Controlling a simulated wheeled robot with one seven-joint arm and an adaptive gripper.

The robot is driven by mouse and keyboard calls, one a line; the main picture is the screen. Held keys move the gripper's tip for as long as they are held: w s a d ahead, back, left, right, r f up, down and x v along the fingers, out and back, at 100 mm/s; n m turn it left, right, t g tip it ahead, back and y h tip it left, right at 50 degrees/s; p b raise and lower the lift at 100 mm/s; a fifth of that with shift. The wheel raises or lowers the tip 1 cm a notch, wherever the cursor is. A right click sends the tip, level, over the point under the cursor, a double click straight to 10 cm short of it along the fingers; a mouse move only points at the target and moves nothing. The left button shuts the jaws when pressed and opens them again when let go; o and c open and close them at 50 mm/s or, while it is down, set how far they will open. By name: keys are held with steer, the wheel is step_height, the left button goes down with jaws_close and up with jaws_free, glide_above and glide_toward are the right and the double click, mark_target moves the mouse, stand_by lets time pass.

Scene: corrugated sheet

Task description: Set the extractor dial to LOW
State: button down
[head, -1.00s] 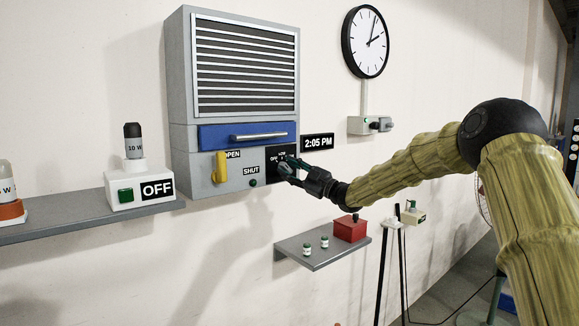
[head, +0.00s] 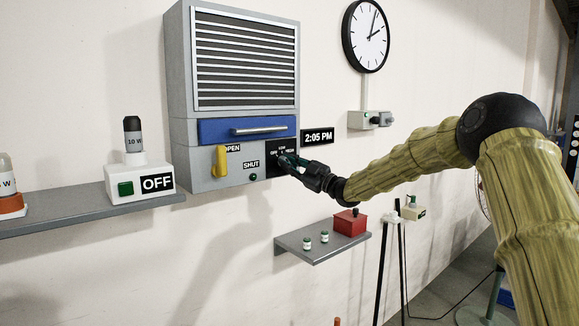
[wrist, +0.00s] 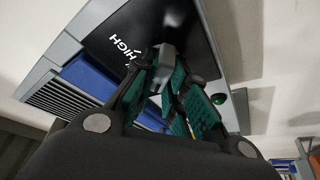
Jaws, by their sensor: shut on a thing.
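The extractor (head: 183,140) is a grey wall unit with a louvred grille. Its black dial plate (head: 271,168) at the lower right carries white lettering, with OFF on the left, LOW at the top and HIGH on the right. My gripper (head: 287,161) is at this plate, fingers pointing into it. In the wrist view my green-padded fingers (wrist: 172,88) are shut on the grey dial knob (wrist: 166,62), beside the word HIGH. The fingers hide most of the knob in the head view, so I cannot tell its setting.
A yellow lever (head: 220,161) by OPEN and SHUT labels and a blue drawer front (head: 215,131) with a bar handle are left of my gripper. A small shelf (head: 318,255) with two vials and a red box is below. A clock (head: 366,36) hangs above right.

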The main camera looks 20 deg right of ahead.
steer(key=shift+m+t+h+b, duration=0.65)
steer(key=shift+m+b, duration=0.4)
steer(key=shift+m, duration=0.85)
steer(key=shift+m+t+h+b, duration=0.6)
steer(key=shift+m+b, duration=0.5)
steer(key=shift+m, duration=0.8)
steer(key=shift+m+t+h+b, duration=0.65)
steer(key=shift+m+b, duration=0.4)
steer(key=shift+m, duration=0.85)
steer(key=c, duration=1.4)
jaws_free()
steer(key=shift+d, duration=0.1)
steer(key=shift+c, duration=0.2)
steer(key=v, duration=1.2)
